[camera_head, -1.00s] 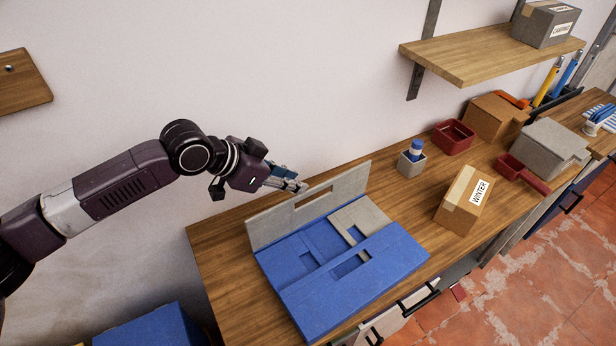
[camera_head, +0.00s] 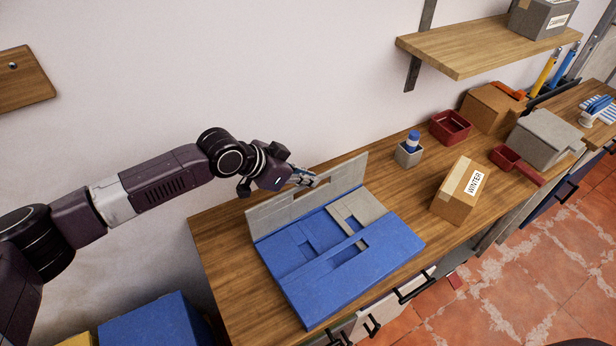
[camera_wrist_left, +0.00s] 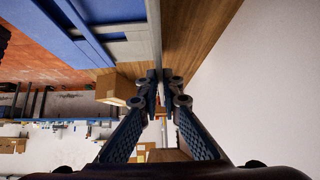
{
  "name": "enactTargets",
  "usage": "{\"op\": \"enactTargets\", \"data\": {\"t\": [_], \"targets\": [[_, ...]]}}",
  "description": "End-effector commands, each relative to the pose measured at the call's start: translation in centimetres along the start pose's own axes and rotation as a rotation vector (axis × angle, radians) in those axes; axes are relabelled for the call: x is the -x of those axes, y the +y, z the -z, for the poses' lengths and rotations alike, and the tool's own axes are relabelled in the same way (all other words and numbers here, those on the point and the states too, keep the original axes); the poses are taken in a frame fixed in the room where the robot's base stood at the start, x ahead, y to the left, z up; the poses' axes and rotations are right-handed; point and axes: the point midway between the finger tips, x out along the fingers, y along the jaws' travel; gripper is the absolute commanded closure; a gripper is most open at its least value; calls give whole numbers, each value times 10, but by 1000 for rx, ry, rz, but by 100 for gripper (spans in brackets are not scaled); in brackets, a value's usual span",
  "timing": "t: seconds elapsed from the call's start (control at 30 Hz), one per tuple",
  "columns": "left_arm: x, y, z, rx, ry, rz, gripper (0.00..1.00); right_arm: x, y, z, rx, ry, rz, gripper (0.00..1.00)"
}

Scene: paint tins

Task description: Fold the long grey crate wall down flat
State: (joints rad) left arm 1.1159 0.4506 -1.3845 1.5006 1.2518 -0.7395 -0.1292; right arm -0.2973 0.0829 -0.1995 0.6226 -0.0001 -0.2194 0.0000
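The long grey crate wall (camera_head: 272,217) stands upright along the back edge of the blue crate (camera_head: 310,300), with a handle slot in it. The crate's other walls lie folded inward, including a short grey wall (camera_head: 372,207) at the right end. My left gripper (camera_head: 311,180) is at the top of the long wall, near its slot, on the room-wall side. My right gripper is out of view.
A cardboard box marked WINTER (camera_head: 456,202) stands right of the crate on the wooden bench (camera_head: 222,262). A small grey pot with a blue-topped bottle (camera_head: 409,154) and a red bin (camera_head: 450,128) stand behind. A wooden shelf (camera_head: 480,52) hangs above.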

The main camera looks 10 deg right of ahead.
Motion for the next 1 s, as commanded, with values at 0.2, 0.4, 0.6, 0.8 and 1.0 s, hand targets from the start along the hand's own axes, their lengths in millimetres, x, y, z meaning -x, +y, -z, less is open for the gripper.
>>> {"op": "enactTargets", "data": {"t": [0.2, 0.4, 0.6, 0.8, 1.0], "targets": [[0, 0, 0, 0, 0, 0, 100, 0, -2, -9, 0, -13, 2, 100], [0, 0, 0, 0, 0, 0, 100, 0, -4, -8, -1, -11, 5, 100], [1, 3, 1, -14, 0, 13, 100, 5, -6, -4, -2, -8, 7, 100], [2, 14, 2, -62, 0, 57, 100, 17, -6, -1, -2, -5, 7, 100], [0, 30, 0, -137, 0, 132, 100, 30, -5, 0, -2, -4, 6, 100]]}}
